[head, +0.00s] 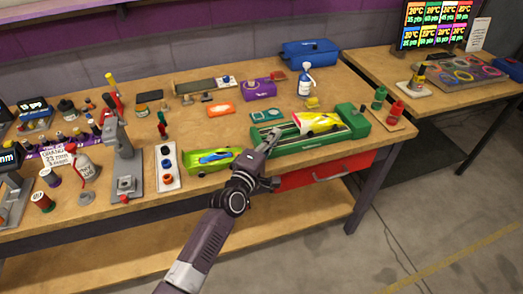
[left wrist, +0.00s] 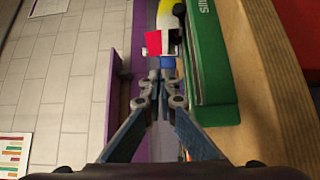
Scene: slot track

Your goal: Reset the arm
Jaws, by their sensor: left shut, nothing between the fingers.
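My left gripper (head: 268,160) is over the front edge of the workbench, at the left end of a green machine (head: 345,138). Its fingers are shut and empty. In the left wrist view the closed fingertips (left wrist: 154,82) point at the machine's near end, where a small red piece (left wrist: 152,42) and a blue piece (left wrist: 168,64) show. A yellow slot car (head: 318,122) with a red mark sits on the green machine. Whether the fingertips touch anything I cannot tell. My right gripper is not in view.
An open red drawer (head: 322,173) is below the bench edge. Small red and green bottles stand at the right. A blue toolbox (head: 310,52) is at the back. Open floor lies to the right.

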